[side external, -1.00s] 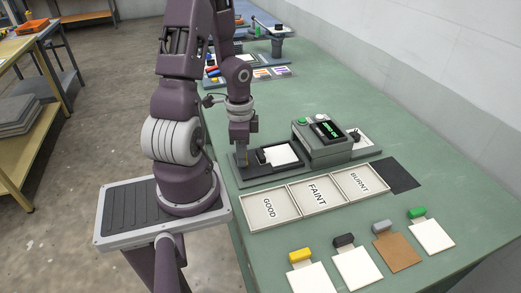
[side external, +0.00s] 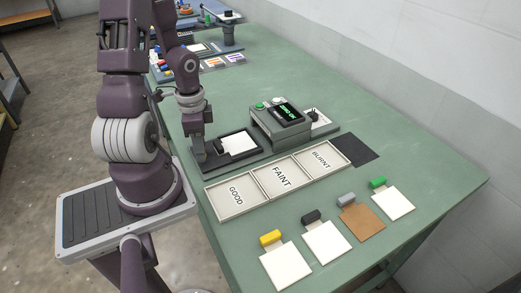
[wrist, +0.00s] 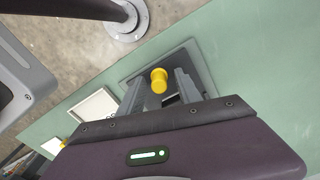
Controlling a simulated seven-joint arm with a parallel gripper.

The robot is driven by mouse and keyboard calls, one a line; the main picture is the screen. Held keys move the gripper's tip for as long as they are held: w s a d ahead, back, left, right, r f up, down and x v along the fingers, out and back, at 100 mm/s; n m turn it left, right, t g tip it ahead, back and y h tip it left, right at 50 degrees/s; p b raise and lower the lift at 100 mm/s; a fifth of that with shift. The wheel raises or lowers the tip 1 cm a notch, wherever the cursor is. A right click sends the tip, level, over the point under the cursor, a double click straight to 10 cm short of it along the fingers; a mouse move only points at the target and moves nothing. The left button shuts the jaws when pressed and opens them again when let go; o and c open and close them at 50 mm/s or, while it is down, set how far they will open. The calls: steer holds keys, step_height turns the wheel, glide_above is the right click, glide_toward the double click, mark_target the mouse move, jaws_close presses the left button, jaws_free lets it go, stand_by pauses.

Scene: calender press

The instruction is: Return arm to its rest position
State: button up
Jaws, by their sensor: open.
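My gripper (side external: 204,157) is low at the left end of the dark press base (side external: 222,164), left of a white square (side external: 238,144) on that base. In the wrist view, my gripper (wrist: 160,88) is open. Its two fingers straddle a yellow round knob (wrist: 159,74), which lies between them in the picture. I cannot tell whether either finger touches the knob. The arm is bent down over the near left part of the green table, away from an upright pose.
The grey press box with a lit display (side external: 280,124) stands right of my gripper. Trays marked GOOD (side external: 228,207), FAINT (side external: 281,178) and BURNT (side external: 321,159) lie in front. Several sample cards with coloured clips lie nearer the camera. The right of the table (side external: 425,170) is clear.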

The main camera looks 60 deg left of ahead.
steer(key=shift+m+y, duration=0.4)
steer(key=shift+y, duration=0.4)
steer(key=r, duration=0.1)
steer(key=w+r, duration=0.1)
steer(key=r, duration=0.1)
steer(key=w+r, duration=0.1)
steer(key=shift+w+d+r, duration=0.15)
steer(key=shift+d+r, duration=0.15)
steer(key=shift+r, duration=0.1)
steer(key=w+d+r+n+t+y, duration=0.25)
steer(key=d+r, duration=0.35)
steer(key=r, duration=0.4)
steer(key=s+d+r+n+t+h, duration=0.2)
steer(key=s+d+r+t+h, duration=0.1)
steer(key=d+r, duration=0.6)
steer(key=s+d+h, duration=0.1)
steer(key=d, duration=0.3)
steer(key=shift+s+r, duration=0.2)
steer(key=shift+s, duration=0.1)
